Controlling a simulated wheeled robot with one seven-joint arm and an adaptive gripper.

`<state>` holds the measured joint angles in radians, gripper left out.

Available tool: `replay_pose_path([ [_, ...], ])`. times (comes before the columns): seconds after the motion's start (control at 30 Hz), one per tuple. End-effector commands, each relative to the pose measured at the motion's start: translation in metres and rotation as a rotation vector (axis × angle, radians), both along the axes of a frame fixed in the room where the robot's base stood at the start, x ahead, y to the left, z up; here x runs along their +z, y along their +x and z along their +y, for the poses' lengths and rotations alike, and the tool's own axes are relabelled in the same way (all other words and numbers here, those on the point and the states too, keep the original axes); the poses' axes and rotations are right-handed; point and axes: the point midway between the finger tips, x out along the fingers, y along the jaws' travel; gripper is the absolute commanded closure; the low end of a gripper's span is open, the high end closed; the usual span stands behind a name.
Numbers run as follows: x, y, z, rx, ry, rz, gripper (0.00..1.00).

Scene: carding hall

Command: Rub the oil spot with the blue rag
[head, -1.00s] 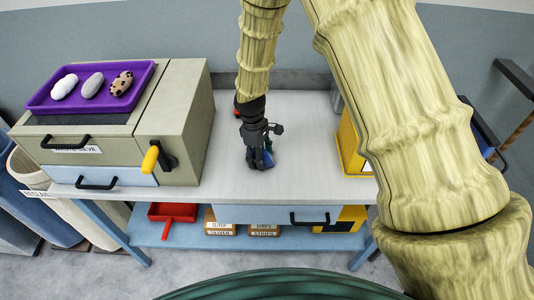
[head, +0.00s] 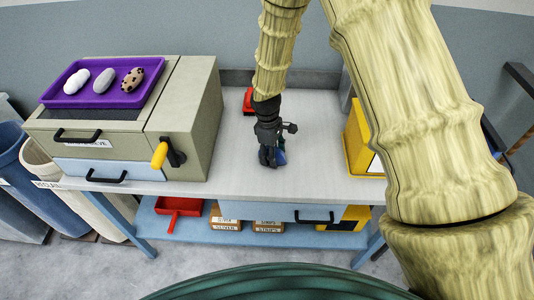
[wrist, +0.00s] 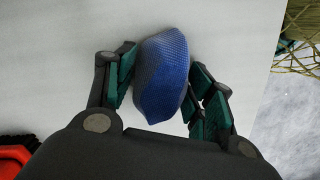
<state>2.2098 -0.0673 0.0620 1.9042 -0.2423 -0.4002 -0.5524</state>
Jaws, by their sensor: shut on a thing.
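The blue rag (wrist: 162,75) is a bunched, woven cloth between the fingers of my gripper (wrist: 160,88) in the wrist view. My gripper is shut on it, with green-padded fingers on both sides. I cannot tell whether the rag touches the worktop. No oil spot can be made out in either view; the gripper and rag may hide it.
A grey-beige cabinet (head: 195,115) with a yellow-handled crank stands left, with a purple tray (head: 140,99) of several oval items on top. A red object (head: 247,100) lies behind my gripper. A yellow box (head: 358,135) stands right. The worktop's front is clear.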

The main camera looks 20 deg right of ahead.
Motion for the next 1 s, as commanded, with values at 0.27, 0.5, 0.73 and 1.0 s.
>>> replay_pose_path([
  [0.27, 0.002, 0.0, -0.019, 0.008, -0.001, -0.001, 0.76],
  [0.5, 0.03, 0.0, -0.019, 0.013, -0.001, 0.0, 0.76],
  [0.73, 0.051, 0.0, -0.019, 0.012, 0.0, 0.0, 0.76],
  [1.0, 0.075, 0.0, -0.021, 0.009, -0.001, -0.001, 0.76],
])
